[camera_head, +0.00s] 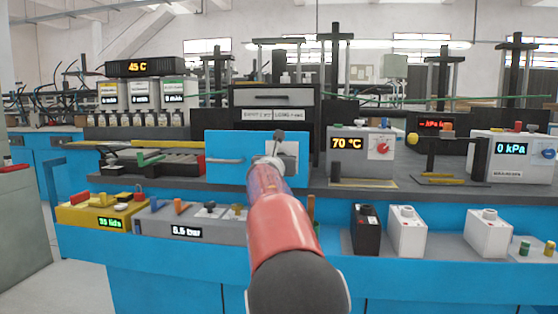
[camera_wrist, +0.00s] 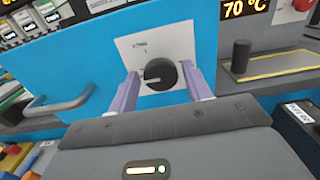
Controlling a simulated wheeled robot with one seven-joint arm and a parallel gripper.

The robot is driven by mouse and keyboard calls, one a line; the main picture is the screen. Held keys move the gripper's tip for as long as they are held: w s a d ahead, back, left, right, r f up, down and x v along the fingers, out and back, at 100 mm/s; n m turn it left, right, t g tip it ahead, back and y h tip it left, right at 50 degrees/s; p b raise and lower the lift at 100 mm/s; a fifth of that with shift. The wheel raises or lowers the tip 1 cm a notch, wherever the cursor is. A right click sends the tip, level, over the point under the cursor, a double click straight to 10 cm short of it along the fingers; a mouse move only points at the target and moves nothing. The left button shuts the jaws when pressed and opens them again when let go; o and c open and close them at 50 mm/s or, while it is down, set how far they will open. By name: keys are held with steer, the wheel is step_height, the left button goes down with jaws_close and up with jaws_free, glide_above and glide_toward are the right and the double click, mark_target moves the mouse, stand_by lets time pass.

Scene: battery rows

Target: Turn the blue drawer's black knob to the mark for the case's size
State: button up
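The blue drawer (camera_head: 223,172) is at mid-bench in the head view, and its blue front (camera_wrist: 80,75) fills much of the wrist view. A white plate (camera_wrist: 150,45) on it carries small, unreadable print and the round black knob (camera_wrist: 158,75). A pale line on the knob points left. My gripper (camera_wrist: 160,72) is open, with one pale purple finger on each side of the knob. Gaps show between knob and fingers; contact is not clear. In the head view my arm hides the knob. A black case (camera_head: 366,230) and white cases (camera_head: 406,232) stand lower right.
The drawer's bar handle (camera_wrist: 62,103) is left of the knob. A 70 °C box (camera_head: 360,150) stands close to the drawer's right. A dark labelled cabinet (camera_head: 273,97) is behind. A yellow box (camera_head: 90,211) and a grey box (camera_head: 185,228) sit lower left.

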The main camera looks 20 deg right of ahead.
steer(key=c, duration=0.6)
steer(key=shift+c, duration=0.2)
steer(key=shift+m, duration=0.3)
steer(key=shift+f+m+b, duration=0.2)
steer(key=shift+m+b, duration=2)
steer(key=shift+m, duration=3.65)
steer(key=shift+f+m+b, duration=0.2)
steer(key=shift+m+b, duration=1.95)
steer(key=shift+m, duration=3.75)
steer(key=shift+f+m+b, duration=0.2)
steer(key=shift+m+b, duration=2)
steer(key=shift+m, duration=3.65)
